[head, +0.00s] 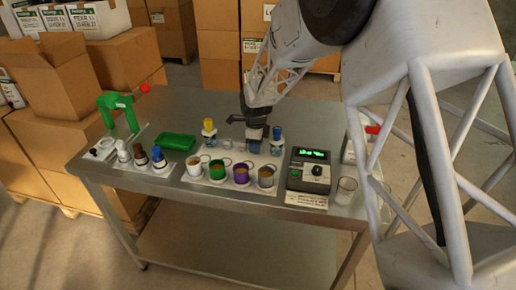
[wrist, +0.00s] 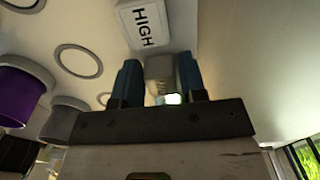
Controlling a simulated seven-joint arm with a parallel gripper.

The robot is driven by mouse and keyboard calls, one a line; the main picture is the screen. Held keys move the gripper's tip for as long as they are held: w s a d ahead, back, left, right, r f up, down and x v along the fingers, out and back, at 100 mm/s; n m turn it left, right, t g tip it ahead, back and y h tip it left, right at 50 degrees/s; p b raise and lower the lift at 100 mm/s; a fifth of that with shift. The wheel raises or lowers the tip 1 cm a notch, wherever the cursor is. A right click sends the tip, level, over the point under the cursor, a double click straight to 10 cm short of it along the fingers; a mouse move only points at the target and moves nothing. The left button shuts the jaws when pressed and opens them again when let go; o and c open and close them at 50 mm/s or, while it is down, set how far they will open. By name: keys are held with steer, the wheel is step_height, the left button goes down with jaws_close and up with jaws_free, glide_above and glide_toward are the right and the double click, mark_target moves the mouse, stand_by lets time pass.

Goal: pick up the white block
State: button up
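My gripper (head: 255,141) is low over the back part of the table, with its blue fingers pointing down. In the wrist view my gripper's two blue fingers (wrist: 159,82) stand on either side of a small pale grey-white block (wrist: 160,68). The block fills most of the gap, and I cannot tell whether both fingers touch it. A white piece marked HIGH (wrist: 145,24) lies just beyond the fingertips. In the head view the spot between the fingers is too small to make out.
Several paint cups (head: 216,171) stand in front of my gripper. Yellow-capped (head: 209,132) and blue-capped (head: 276,140) bottles flank it. A device with a green display (head: 309,170) and a clear glass (head: 345,190) are to the right. A green tray (head: 176,142) is to the left.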

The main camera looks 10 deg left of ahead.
steer(key=c, duration=0.5)
steer(key=shift+r, duration=0.1)
steer(key=shift+c, duration=0.2)
steer(key=shift+r, duration=4.9)
